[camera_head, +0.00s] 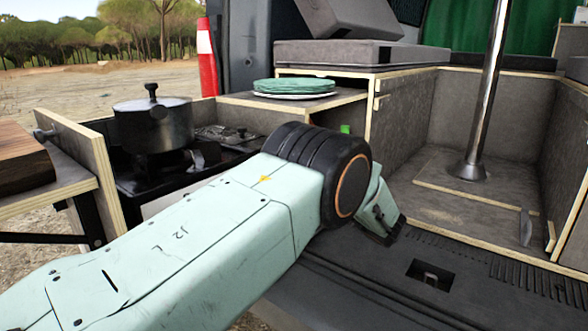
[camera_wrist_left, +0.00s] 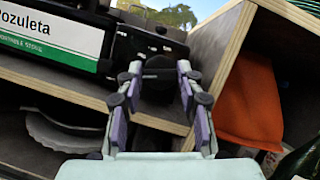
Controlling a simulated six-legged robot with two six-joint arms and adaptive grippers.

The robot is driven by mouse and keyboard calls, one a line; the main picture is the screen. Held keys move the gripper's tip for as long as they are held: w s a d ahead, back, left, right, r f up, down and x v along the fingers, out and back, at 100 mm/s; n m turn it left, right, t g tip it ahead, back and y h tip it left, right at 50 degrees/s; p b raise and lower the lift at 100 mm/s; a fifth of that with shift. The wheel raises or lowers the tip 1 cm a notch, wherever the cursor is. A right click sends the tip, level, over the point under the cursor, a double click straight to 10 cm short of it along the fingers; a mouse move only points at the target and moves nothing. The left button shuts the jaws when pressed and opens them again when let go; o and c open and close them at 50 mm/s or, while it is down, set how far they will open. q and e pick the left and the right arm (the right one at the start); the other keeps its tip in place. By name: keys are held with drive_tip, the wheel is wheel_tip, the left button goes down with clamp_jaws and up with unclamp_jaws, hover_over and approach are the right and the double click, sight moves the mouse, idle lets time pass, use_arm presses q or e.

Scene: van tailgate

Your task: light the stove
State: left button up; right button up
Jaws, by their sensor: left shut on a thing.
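The portable stove (camera_head: 128,180) is a black two-burner unit in the wooden drawer at left, with a dark lidded pot (camera_head: 152,126) on its left burner. In the left wrist view, its front (camera_wrist_left: 50,42) carries a white and green "Pozuleta" label. A black knob (camera_wrist_left: 158,65) sits on the front, right of the label. My left gripper (camera_wrist_left: 157,88) has its purple-padded fingers on either side of the knob and is shut on it. In the head view my left arm hides the knob and the fingertips. No flame shows. My right gripper is in neither view.
Green plates (camera_head: 293,87) are stacked on the shelf behind the stove. A wooden board (camera_head: 20,158) lies at far left. A metal pole (camera_head: 488,90) stands at right. In the wrist view, an orange item (camera_wrist_left: 250,105) fills the compartment right of a wooden divider (camera_wrist_left: 222,60).

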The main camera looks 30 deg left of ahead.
use_arm(q)
drive_tip(key=shift+n+g+h, duration=0.3)
drive_tip(key=shift+n+g, duration=0.6)
drive_tip(key=shift+n, duration=0.7)
drive_tip(key=o, duration=0.9)
drive_tip(key=shift+a, duration=0.1)
wheel_tip(320, 180, up, 10)
drive_tip(key=shift+r, duration=0.1)
